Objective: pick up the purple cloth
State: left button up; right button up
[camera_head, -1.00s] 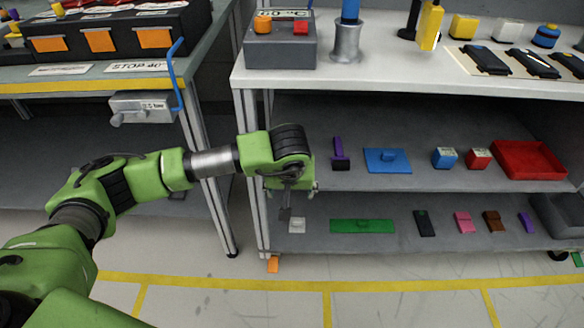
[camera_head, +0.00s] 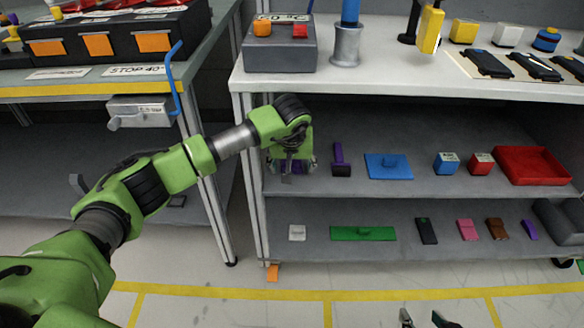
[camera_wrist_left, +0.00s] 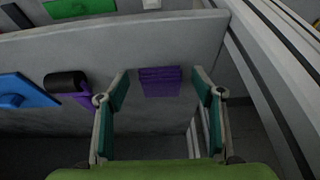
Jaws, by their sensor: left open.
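The purple cloth (camera_wrist_left: 160,76) lies folded on the upper grey shelf, near its left end. In the left wrist view it sits between the open fingers of my left gripper (camera_wrist_left: 160,84), with a gap on both sides and no contact visible. In the head view my left gripper (camera_head: 291,168) is over that shelf end and hides most of the cloth; only a bit of purple shows. My right gripper (camera_head: 424,318) shows at the bottom edge, its two fingertips apart with nothing between them.
A purple-handled roller (camera_head: 340,161) and a blue float (camera_head: 388,166) lie right of the gripper on the same shelf. The white tabletop (camera_head: 400,75) is above. A shelf post (camera_head: 260,200) stands close on the left. A lower shelf (camera_head: 300,250) holds several small items.

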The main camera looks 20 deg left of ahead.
pick_arm(q)
jog(key=shift+f, duration=0.2)
jog(key=c, duration=1.1)
pick_arm(e)
jog(key=shift+w+a+r+t, duration=0.15)
jog(key=shift+w+r+t, duration=0.15)
jog(key=shift+w, duration=0.05)
